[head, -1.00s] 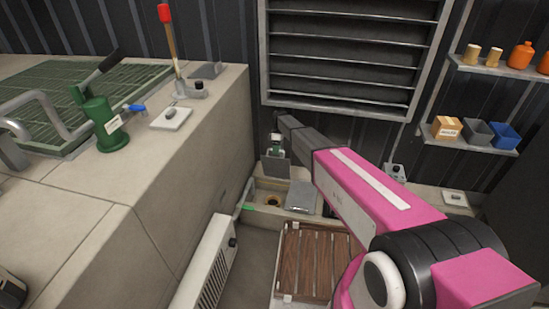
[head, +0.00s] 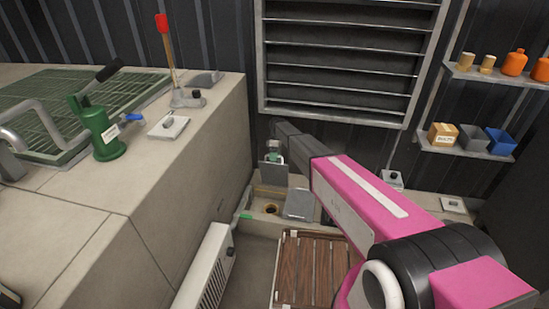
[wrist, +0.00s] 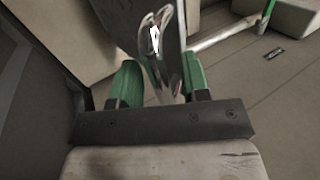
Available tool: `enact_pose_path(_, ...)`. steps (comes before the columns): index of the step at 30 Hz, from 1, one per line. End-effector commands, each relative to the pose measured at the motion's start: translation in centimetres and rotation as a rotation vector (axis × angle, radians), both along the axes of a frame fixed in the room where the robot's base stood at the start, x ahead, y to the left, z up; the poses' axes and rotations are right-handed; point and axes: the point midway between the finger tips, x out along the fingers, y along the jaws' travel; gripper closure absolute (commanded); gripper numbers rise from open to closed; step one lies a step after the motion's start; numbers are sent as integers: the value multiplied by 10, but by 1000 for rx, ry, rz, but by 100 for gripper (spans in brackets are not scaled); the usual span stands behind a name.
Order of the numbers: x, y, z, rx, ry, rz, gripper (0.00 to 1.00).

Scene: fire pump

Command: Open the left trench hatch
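The left trench hatch is a grey plate (head: 274,174) standing raised at the left end of the trench, just below my gripper (head: 273,155). In the wrist view the plate (wrist: 135,18) rises beyond my gripper (wrist: 165,88). An opening with a round orange-brown fitting (head: 270,209) shows below the plate. A second grey plate (head: 299,204) lies to its right, partly near my pink arm.
A concrete block (head: 165,170) with a green pump (head: 97,128) fills the left. A white louvred unit (head: 206,268) and a brown slatted pallet (head: 303,268) stand in front of the trench. A louvred wall panel (head: 345,60) is behind, shelves (head: 470,150) at right.

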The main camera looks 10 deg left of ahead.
Motion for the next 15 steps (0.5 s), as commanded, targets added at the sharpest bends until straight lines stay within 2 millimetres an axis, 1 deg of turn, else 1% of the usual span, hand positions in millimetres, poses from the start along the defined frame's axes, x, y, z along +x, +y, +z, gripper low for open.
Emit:
enact_pose_path(4,-4,0,1,1,1,1,58)
enact_pose_path(7,-13,1,1,1,1,2,58)
enact_pose_path(11,-32,2,-2,2,2,3,58)
enact_pose_path(15,-55,3,-8,2,3,3,58)
